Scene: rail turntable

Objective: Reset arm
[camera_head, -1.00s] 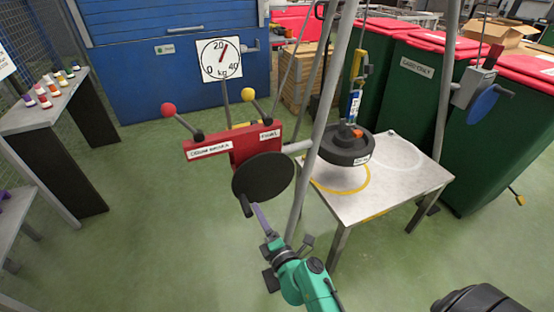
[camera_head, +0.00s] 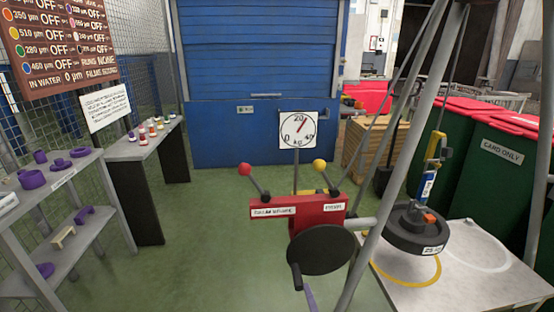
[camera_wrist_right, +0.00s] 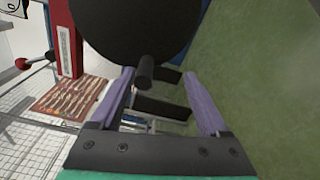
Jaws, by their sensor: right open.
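In the head view, a finger of my right gripper (camera_head: 310,299) shows at the bottom edge, just below the black round crank disc (camera_head: 320,250) of the red winch (camera_head: 298,208). In the right wrist view, my right gripper (camera_wrist_right: 158,78) is open, its two purple fingers apart. The dark crank handle (camera_wrist_right: 145,74) appears in the gap between them, closer to the left finger. I cannot tell whether it touches. The same handle (camera_head: 296,277) hangs at the disc's lower left in the head view. My left gripper is not in view.
A black weight (camera_head: 415,232) hangs over a table (camera_head: 470,285) at right, beside a slanted grey frame leg (camera_head: 385,190). Red (camera_head: 245,170) and yellow (camera_head: 319,165) ball levers rise from the winch. Shelves with purple parts (camera_head: 60,215) stand left. Green floor is clear between.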

